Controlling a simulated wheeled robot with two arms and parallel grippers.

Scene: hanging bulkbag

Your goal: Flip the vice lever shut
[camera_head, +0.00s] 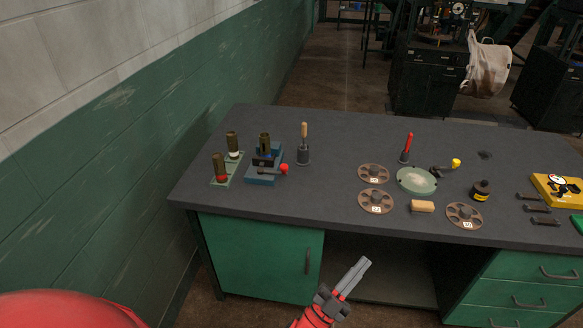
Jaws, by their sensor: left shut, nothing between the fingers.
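The small blue vice (262,176) sits on the left part of the workbench. Its lever has a red knob (284,169) at the vice's right side, and a dark olive upright part stands in or behind the vice. I cannot tell the lever's exact angle. My left gripper (358,270) is in front of the bench, below the tabletop edge and well away from the vice. Its grey fingers are together and hold nothing. My right gripper is not in view.
A wall runs along the left.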

